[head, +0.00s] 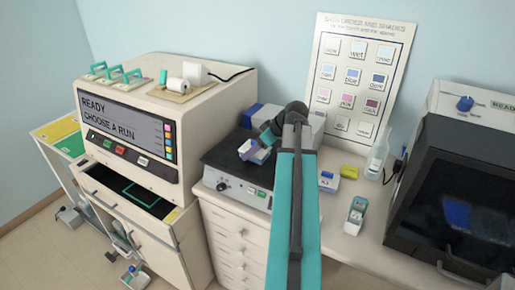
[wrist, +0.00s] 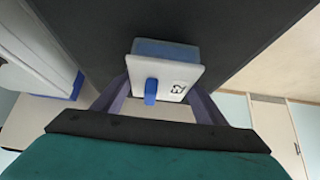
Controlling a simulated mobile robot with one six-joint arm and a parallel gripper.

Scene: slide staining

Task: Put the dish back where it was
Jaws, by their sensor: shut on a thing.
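The dish (head: 254,151) is a small white box with a blue top and a blue tab on its front. In the wrist view the dish (wrist: 182,76) shows a dark printed mark on its white face. My gripper (head: 262,145) is shut on it, with one finger on each side in the wrist view (wrist: 160,95). The dish is over the black plate (head: 225,158) of the bench unit. I cannot tell whether it touches the plate. My arm hides part of the plate's right side.
A blue-and-white labelled box (head: 328,181), a yellow block (head: 349,172), a teal-and-white holder (head: 355,212) and a clear bottle (head: 377,158) stand right of my arm. A dark-fronted machine (head: 455,200) fills the right. A screen machine (head: 125,120) stands left.

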